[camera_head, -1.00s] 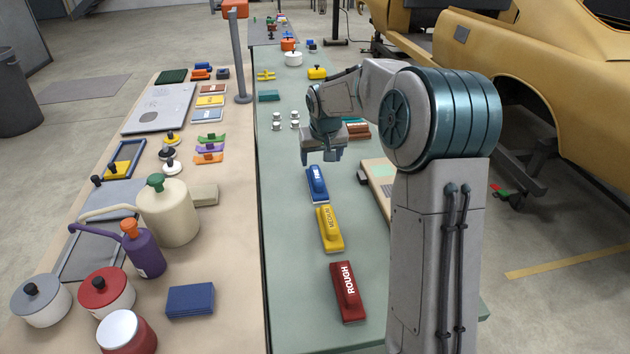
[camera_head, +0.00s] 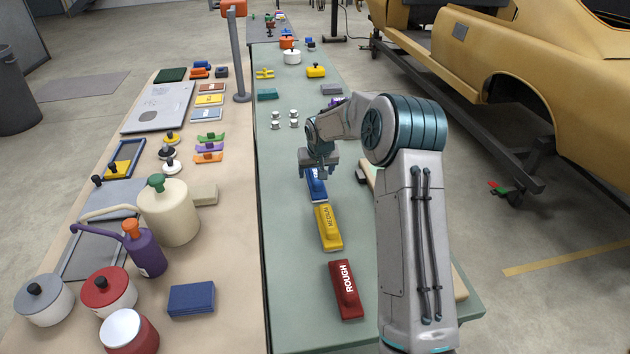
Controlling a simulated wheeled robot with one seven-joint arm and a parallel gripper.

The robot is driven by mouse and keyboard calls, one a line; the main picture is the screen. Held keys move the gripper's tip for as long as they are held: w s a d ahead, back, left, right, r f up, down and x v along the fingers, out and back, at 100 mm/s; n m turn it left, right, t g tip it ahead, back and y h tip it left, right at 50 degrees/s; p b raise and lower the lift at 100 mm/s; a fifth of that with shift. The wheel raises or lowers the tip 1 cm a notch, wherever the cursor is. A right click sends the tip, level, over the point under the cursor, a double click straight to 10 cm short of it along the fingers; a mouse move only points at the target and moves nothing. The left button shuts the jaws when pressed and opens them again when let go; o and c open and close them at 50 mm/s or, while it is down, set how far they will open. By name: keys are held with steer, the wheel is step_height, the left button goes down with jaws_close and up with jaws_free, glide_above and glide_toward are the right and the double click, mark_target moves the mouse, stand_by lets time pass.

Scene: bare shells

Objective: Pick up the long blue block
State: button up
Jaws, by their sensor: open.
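The long blue block (camera_head: 317,192), with white lettering, lies on the green table (camera_head: 290,250), at the far end of a row of three blocks. My gripper (camera_head: 318,176) is open, with its fingers over the far part of the blue block. The gripper hides that part and most of the lettering. I cannot tell whether the fingers touch the block.
A yellow block (camera_head: 328,228) and a red block (camera_head: 347,290) lie nearer in the same row. Small white pieces (camera_head: 285,120) stand beyond the gripper to the left. The tan table (camera_head: 235,260) on the left is crowded with pots and tools.

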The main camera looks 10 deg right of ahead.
mark_target(316, 174)
steer(key=shift+p+x, duration=0.75)
steer(key=shift+x, duration=1.7)
steer(key=shift+w+d+r, duration=0.1)
steer(key=c, duration=1.1)
